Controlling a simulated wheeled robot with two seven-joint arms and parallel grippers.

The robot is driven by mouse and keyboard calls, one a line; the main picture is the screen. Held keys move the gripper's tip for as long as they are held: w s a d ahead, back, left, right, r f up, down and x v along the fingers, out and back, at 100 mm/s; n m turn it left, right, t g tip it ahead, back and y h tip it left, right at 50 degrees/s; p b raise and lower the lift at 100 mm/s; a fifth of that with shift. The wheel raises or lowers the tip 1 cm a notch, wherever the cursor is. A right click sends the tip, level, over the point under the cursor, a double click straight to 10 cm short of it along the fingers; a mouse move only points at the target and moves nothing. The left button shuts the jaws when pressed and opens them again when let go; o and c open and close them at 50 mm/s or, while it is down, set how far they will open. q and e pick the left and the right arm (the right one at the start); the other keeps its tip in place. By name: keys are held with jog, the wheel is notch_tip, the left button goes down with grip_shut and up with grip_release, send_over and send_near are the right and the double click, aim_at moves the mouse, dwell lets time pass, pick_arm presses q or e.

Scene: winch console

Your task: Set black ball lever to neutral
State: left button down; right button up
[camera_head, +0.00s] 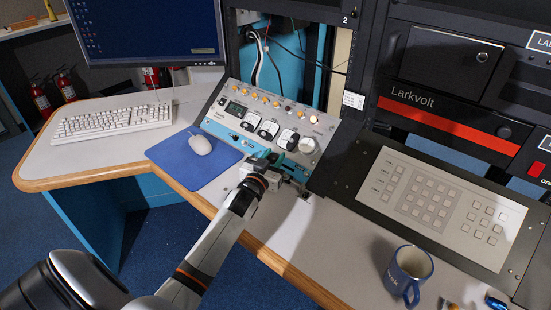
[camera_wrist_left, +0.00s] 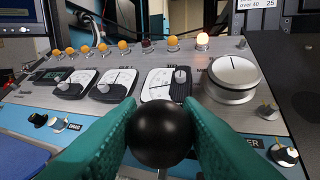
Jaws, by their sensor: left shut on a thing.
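The winch console (camera_head: 240,112) stands on the desk, with a sloped grey panel and a blue strip along its lower part. The black ball lever (camera_wrist_left: 160,134) shows in the left wrist view as a shiny black ball on a thin metal stem. My left gripper (camera_head: 281,165) is at the lower right of the console in the head view. Its teal fingers press on both sides of the ball, and it is shut on it. In the head view the gripper hides the ball. The lever's scale or neutral mark cannot be seen. My right gripper is not in view.
On the panel are dial meters (camera_wrist_left: 116,84), a large silver knob (camera_wrist_left: 233,78), small knobs and a row of orange lamps. A blue mouse pad (camera_head: 194,172) lies left, a blue mug (camera_head: 408,272) right. A keypad panel (camera_head: 430,205) stands right of the console.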

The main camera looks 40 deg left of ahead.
pick_arm(q)
jog(key=c, duration=1)
grip_release()
jog(key=shift+c, duration=0.2)
jog(key=s, duration=0.4)
jog(key=s+d, duration=0.1)
jog(key=s, duration=0.3)
jog(key=s+d, duration=0.1)
jog(key=s, duration=0.3)
jog(key=shift+d, duration=0.2)
jog(key=shift+w, duration=0.1)
